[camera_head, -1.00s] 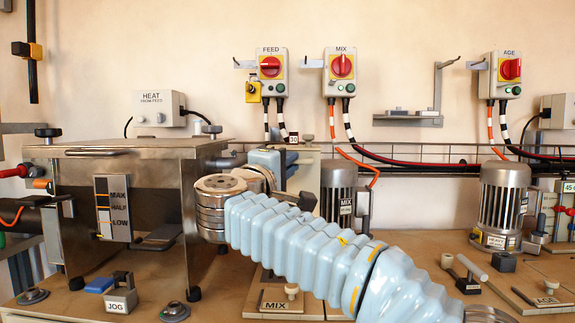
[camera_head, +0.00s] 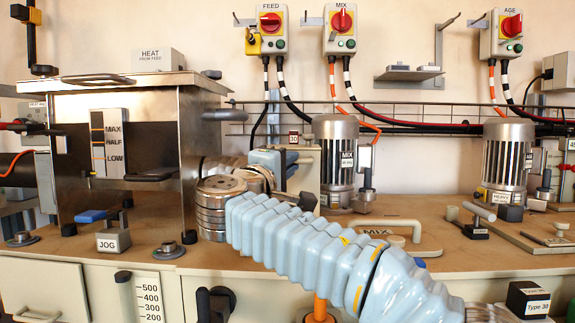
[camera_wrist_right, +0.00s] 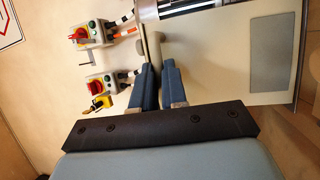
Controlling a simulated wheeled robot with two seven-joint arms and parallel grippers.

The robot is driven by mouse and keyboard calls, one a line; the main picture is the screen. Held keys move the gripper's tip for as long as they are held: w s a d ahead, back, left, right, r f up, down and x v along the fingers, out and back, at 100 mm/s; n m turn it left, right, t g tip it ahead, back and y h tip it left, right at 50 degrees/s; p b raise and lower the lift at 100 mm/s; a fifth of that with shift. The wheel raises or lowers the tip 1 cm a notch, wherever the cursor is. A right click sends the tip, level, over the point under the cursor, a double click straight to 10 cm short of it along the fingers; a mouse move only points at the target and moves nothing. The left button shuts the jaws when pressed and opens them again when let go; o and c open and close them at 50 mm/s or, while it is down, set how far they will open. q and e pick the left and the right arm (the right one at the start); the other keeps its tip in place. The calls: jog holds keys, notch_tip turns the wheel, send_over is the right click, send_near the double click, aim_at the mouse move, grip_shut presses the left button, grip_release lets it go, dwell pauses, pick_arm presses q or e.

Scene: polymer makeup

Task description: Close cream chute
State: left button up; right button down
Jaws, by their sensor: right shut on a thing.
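My right arm reaches in from the lower right in its light-blue sleeve. Its gripper (camera_head: 292,161) is beside a cream box (camera_head: 307,166) with a small "30" label, behind the metal wrist. In the right wrist view, the blue fingers (camera_wrist_right: 160,82) are shut on a thin grey-beige bar or handle (camera_wrist_right: 153,47) beside a cream panel (camera_wrist_right: 225,75). I take this cream housing to be the chute, but its opening is hidden, and I cannot tell how far it is closed. My left gripper is not in view.
A steel hopper (camera_head: 145,85) with MAX, HALF and LOW marks stands left of the gripper. The MIX motor (camera_head: 336,165) stands close on the right. FEED (camera_head: 270,28) and MIX (camera_head: 341,28) switches hang above. A cable rail runs behind. The bench's right part holds small levers.

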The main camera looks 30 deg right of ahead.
jog(key=shift+a+f, duration=0.1)
jog(key=shift+f, duration=0.3)
jog(key=c, duration=1.2)
grip_release()
jog(key=shift+r, duration=0.1)
jog(key=b+v, duration=0.1)
jog(key=v, duration=1.2)
jog(key=shift+s+a, duration=0.25)
jog(key=shift+a, duration=0.1)
